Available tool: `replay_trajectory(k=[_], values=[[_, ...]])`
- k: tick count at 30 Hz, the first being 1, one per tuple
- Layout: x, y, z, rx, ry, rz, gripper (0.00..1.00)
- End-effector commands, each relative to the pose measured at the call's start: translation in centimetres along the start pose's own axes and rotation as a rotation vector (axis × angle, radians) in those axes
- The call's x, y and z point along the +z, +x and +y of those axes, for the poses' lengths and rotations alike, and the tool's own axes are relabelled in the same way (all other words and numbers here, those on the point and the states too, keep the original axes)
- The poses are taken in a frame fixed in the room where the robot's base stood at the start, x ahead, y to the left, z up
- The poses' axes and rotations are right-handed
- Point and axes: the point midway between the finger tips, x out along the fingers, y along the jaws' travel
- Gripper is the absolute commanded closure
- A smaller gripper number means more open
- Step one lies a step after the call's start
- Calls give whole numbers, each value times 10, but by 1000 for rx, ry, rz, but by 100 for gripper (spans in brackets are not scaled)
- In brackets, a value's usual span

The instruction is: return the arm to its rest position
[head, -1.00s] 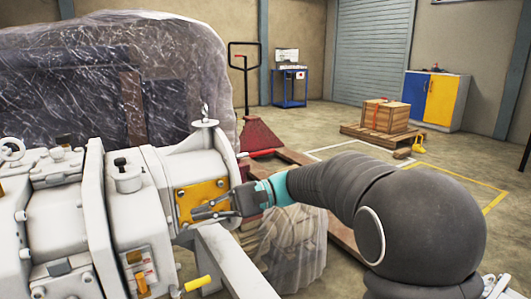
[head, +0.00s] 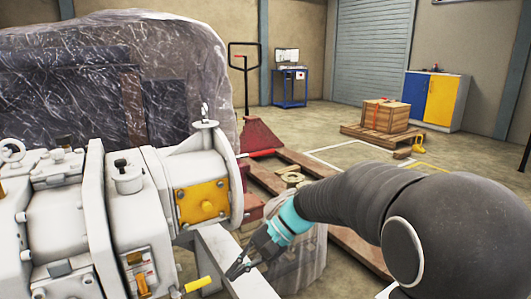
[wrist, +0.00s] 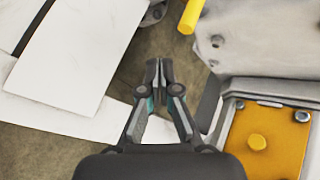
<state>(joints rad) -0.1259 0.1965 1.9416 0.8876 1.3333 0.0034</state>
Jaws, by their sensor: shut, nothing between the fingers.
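My gripper (head: 234,272) is at the end of my grey-sleeved arm, low in the middle of the head view, pointing down and left over the white frame beam. It is in front of and below the orange plate (head: 202,201) on the white vacuum pump (head: 128,223), apart from the plate. In the wrist view my gripper (wrist: 159,75) has its two fingertips together with nothing between them. The orange plate (wrist: 268,140) lies to its right there, with a round yellow knob on it.
A yellow handle (head: 197,284) sticks out beside the gripper and shows in the wrist view (wrist: 191,14). The white beam (head: 222,256) runs below. Behind are a plastic-wrapped machine (head: 110,60), a red pallet jack (head: 259,134) and a wooden crate (head: 385,115). Open floor lies at the back.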

Motion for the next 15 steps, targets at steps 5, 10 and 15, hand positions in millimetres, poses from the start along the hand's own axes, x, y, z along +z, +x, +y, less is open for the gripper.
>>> replay_trajectory(k=[5, 10, 15], values=[[24, -20, 64, 228, -79, 170, 100], [47, -47, 114, 412, -175, 325, 100], [71, -76, 151, 560, -270, 464, 100]])
